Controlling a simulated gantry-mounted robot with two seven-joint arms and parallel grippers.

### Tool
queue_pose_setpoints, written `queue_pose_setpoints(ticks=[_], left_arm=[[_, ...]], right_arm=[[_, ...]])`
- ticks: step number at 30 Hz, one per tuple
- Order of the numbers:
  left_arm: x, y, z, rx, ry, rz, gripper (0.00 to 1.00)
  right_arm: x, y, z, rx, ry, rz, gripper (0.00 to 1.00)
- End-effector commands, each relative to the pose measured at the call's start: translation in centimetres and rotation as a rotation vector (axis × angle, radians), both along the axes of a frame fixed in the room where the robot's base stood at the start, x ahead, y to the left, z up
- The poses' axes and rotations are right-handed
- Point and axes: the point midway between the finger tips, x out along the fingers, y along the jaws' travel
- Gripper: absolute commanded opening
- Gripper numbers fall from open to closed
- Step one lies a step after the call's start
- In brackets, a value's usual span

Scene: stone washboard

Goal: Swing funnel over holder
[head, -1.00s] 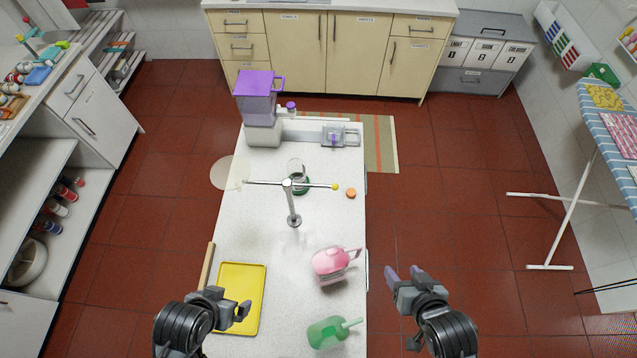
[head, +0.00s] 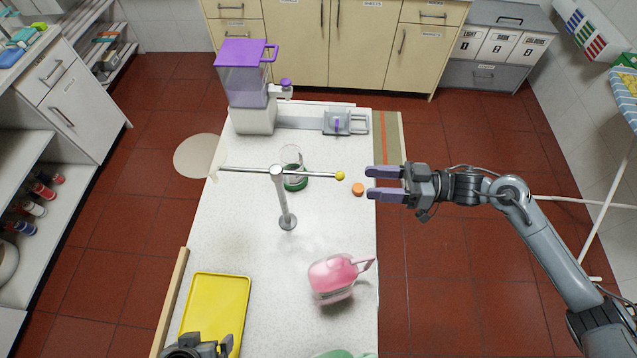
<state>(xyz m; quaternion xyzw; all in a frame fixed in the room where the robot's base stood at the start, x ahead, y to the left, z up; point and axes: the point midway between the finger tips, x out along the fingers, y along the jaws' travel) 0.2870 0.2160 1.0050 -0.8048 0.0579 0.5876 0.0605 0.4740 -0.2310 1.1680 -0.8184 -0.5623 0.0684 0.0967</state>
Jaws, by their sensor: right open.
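A metal stand (head: 281,195) rises from the white table. My left gripper (head: 203,348) is cut off by the bottom edge, over the yellow tray.
An orange disc (head: 358,189) lies by the right fingertips. A pink jug (head: 335,278) and a yellow tray (head: 216,310) are nearer. A purple-lidded dispenser (head: 245,90) and a small grey device (head: 338,122) stand at the back. The table's middle left is clear.

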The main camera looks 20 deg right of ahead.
Motion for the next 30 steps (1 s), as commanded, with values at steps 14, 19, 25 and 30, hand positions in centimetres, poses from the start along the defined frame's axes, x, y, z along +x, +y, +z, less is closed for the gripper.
queue_pose_setpoints(ticks=[14, 19, 25, 30], left_arm=[[0.1, 0.1, -0.1, 0.002, -0.006, -0.001, 0.98], [0.1, 0.2, 0.2, 0.006, -0.006, -0.003, 0.98], [0.1, 0.2, 0.5, 0.008, -0.006, -0.005, 0.98], [0.1, 0.2, 0.5, 0.008, -0.006, -0.004, 0.98]], right_arm=[[2.4, 3.8, 0.8, -0.008, -0.042, 0.0, 0.57], [3.4, 6.4, 0.8, -0.01, -0.042, 0.001, 0.57], [4.3, 8.7, 0.7, -0.011, -0.041, -0.001, 0.57], [4.6, 9.7, 0.6, -0.011, -0.041, -0.001, 0.57]])
